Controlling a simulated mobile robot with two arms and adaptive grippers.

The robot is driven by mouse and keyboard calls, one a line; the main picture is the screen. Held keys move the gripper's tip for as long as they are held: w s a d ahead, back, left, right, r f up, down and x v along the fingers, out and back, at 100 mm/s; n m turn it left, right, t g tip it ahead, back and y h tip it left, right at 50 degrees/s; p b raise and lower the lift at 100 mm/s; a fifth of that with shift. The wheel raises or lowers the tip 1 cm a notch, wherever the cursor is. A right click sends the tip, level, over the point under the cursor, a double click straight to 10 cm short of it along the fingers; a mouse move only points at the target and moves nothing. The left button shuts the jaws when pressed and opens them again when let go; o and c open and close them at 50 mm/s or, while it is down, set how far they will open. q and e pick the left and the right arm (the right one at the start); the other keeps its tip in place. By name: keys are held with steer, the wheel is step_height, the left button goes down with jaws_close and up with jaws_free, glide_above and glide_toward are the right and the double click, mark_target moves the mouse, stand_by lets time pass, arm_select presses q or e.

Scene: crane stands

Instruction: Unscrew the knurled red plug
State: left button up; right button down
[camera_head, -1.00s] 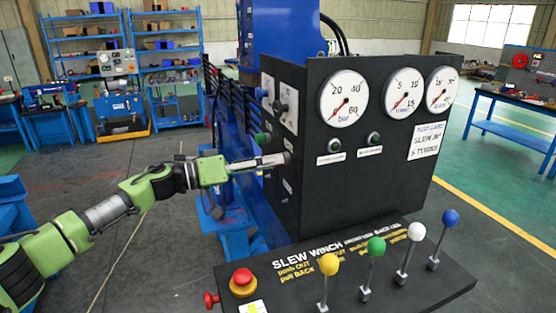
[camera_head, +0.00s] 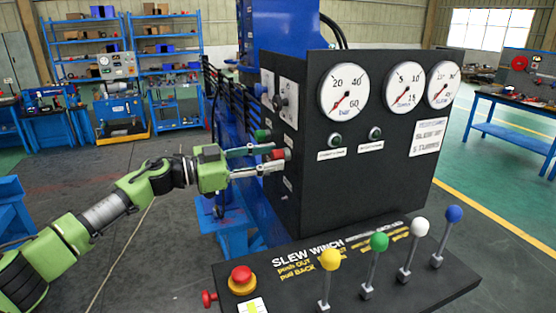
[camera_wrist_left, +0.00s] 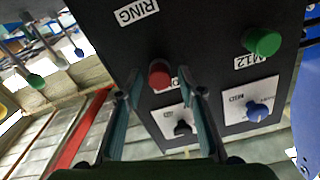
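The red plug (camera_head: 280,154) sticks out of the left side face of the black gauge panel. In the left wrist view, the red plug (camera_wrist_left: 159,74) sits below a label reading RING; its knurling is too small to make out. My left gripper (camera_head: 278,159) points at that face with its two fingers apart, its tips close to the plug. In the wrist view, the fingertips of my left gripper (camera_wrist_left: 158,92) lie on either side of the plug's line, with gaps visible. I cannot tell whether the tips reach past its front. My right gripper is not in view.
A green knob (camera_wrist_left: 264,42), a blue knob (camera_wrist_left: 258,112) and a black knob (camera_wrist_left: 182,128) are on the same face. Levers (camera_head: 327,275) with coloured balls and a red stop button (camera_head: 241,275) stand on the console below. Open floor lies to the left.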

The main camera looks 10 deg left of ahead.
arm_select(q)
steer(key=m+b, duration=0.2)
steer(key=m, duration=0.1)
steer(key=shift+f+m, duration=0.15)
steer(key=shift+m, duration=0.95)
steer(key=m+b, duration=0.3)
steer(key=shift+m, duration=0.3)
steer(key=shift+m+b, duration=0.4)
steer(key=shift+m, duration=0.5)
steer(key=m+b, duration=0.3)
steer(key=shift+m, duration=0.3)
steer(key=shift+m+b, duration=0.35)
steer(key=shift+m, duration=0.45)
steer(key=m+b, duration=0.3)
steer(key=shift+m, duration=0.4)
steer(key=shift+r+m, duration=0.2)
steer(key=shift+m, duration=0.4)
